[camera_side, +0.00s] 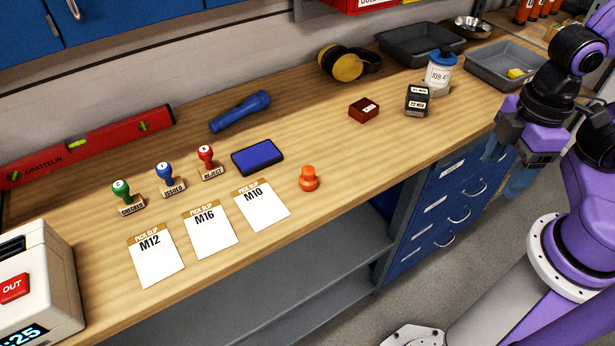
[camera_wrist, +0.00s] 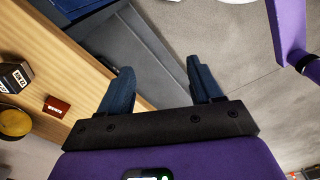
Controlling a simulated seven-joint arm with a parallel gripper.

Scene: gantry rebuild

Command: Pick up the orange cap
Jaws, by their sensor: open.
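The orange cap (camera_side: 309,178) stands on the wooden bench near its front edge, just right of the M10 pick slip, in the side view. It does not show in the wrist view. My gripper (camera_side: 507,172) hangs at the right, off the front edge of the bench by the blue drawers, far from the cap. In the wrist view my gripper (camera_wrist: 162,88) shows its two blue fingers spread wide apart with nothing between them.
Three pick slips, including M10 (camera_side: 262,206), lie left of the cap. A blue ink pad (camera_side: 257,157) and three stamps stand behind them. A dark red block (camera_side: 364,110), a black dater stamp (camera_side: 417,101) and a blue-lidded jar (camera_side: 439,72) stand between cap and arm.

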